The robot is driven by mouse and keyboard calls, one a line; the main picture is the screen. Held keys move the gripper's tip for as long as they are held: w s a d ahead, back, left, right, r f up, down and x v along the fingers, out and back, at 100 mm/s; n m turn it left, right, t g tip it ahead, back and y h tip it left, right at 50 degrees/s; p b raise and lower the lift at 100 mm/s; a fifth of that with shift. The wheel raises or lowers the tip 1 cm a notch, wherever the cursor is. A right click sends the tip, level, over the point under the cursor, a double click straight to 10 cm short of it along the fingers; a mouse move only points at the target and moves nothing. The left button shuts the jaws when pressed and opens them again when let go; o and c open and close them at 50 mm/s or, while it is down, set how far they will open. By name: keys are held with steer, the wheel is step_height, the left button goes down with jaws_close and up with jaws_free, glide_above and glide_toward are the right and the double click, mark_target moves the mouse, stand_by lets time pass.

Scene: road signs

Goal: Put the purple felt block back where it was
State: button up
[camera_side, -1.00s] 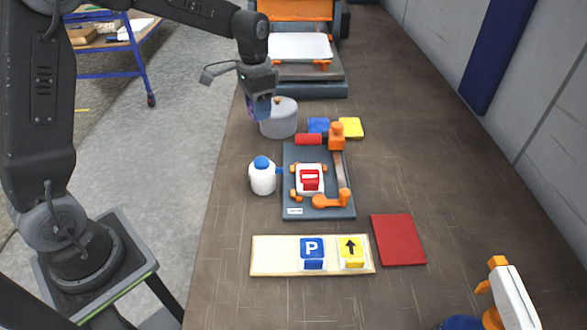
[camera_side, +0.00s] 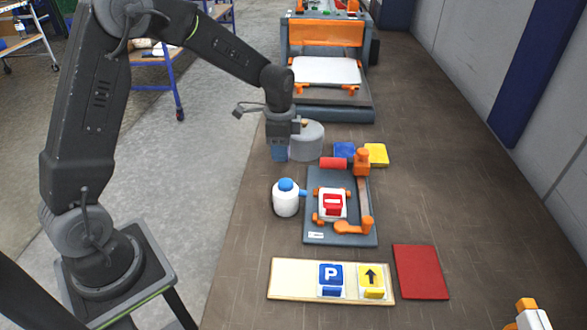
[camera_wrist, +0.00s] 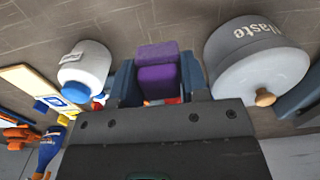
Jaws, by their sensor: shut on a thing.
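The purple felt block (camera_wrist: 157,53) is between the two blue-grey fingers of my gripper (camera_wrist: 157,80) in the wrist view. It shows as two purple parts, one beyond the other. In the side view my gripper (camera_side: 280,154) points down, just left of the grey lidded pot (camera_side: 307,141), close to the table's left edge. The block cannot be made out there. Whether it touches the table is unclear.
The pot, marked "Waste" in the wrist view (camera_wrist: 258,62), and a white bottle with a blue cap (camera_side: 286,198) stand close by. Blue (camera_side: 344,150) and yellow (camera_side: 376,154) pads, a press fixture (camera_side: 320,235), a sign board (camera_side: 291,280) and a red pad (camera_side: 420,272) lie beyond.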

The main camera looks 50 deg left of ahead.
mark_target(293, 178)
steer(key=w+d+f, duration=0.1)
steer(key=d+f, duration=0.1)
steer(key=shift+w+d, duration=0.35)
steer(key=shift+d, duration=0.05)
steer(key=shift+f, duration=2)
steer(key=shift+f, duration=0.15)
steer(key=o, duration=0.8)
steer(key=shift+o, duration=0.2)
